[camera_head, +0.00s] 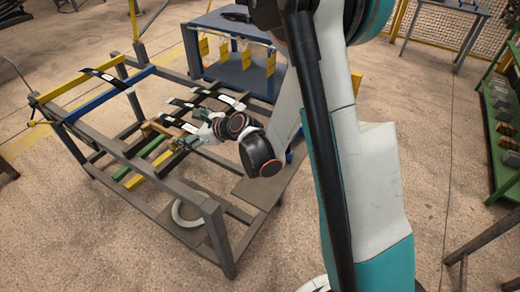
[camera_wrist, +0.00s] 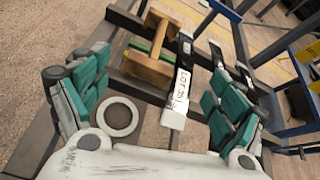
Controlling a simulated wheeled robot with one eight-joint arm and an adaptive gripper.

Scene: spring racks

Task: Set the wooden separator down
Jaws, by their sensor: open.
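The wooden separator (camera_wrist: 148,66) is a brown wooden piece with a raised end. In the wrist view it lies across the rack bars, beyond and between my fingers, and also shows in the head view (camera_head: 153,128). My gripper (camera_wrist: 160,78) is open, with teal-padded fingers wide apart and nothing held between them. In the head view my gripper (camera_head: 182,144) is low over the middle of the rack, just right of the separator. I see no contact between fingers and separator.
The metal rack (camera_head: 207,205) has yellow and blue bars. Dark strips with white labels (camera_wrist: 180,95) lie beside the separator. A pale ring (camera_wrist: 118,116) lies lower in the rack. A blue table (camera_head: 235,75) with yellow tags stands behind; green shelving (camera_head: 493,125) is at right.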

